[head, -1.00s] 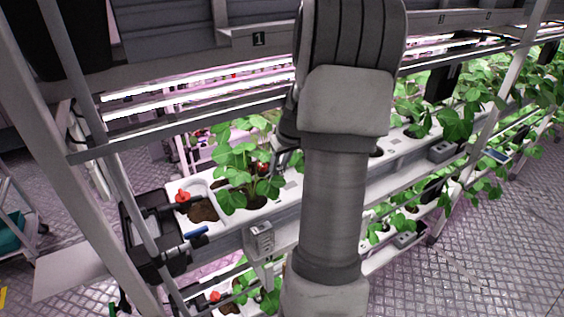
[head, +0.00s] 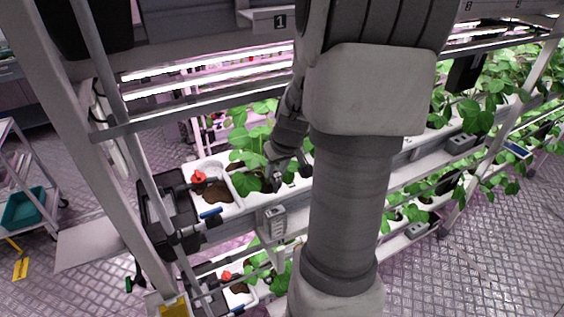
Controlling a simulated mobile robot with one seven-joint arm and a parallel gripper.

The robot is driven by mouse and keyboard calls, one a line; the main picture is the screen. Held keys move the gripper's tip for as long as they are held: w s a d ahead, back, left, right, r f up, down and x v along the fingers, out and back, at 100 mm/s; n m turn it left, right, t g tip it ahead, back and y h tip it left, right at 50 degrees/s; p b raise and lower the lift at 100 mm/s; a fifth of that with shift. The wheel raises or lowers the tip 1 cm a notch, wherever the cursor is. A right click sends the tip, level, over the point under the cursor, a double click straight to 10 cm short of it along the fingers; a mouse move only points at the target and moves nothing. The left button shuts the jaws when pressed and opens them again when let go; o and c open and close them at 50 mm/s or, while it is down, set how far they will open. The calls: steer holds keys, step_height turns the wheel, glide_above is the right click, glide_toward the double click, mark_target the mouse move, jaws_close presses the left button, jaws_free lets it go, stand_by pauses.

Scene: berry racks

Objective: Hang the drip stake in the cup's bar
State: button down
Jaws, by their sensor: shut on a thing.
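My gripper (head: 287,173) is low over the white planter trough, just right of a leafy strawberry plant (head: 246,150). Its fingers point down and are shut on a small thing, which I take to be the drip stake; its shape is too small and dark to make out. The cup and its bar cannot be told apart here among leaves and gripper. The trough (head: 232,210) holds the plant and an open soil pocket (head: 212,190) at its left end. My own arm hides the trough's middle.
A grey box (head: 275,220) is on the front rail. Light bars (head: 205,76) run above. A lower planter tier lies beneath.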

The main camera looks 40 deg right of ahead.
mark_target(275, 189)
steer(key=shift+s+a+f, duration=0.15)
steer(key=shift+s+a, duration=0.05)
steer(key=shift+a, duration=0.3)
step_height(275, 189, down, 3)
steer(key=b, duration=0.3)
steer(key=shift+d, duration=0.15)
steer(key=shift+f+b, duration=1.5)
steer(key=shift+b, duration=0.25)
steer(key=shift+f+b, duration=0.7)
steer(key=shift+b, duration=0.5)
steer(key=shift+f+b, duration=1.75)
steer(key=shift+c, duration=0.7)
jaws_free()
steer(key=shift+r, duration=0.2)
steer(key=shift+r+p, duration=1.9)
steer(key=shift+r, duration=0.95)
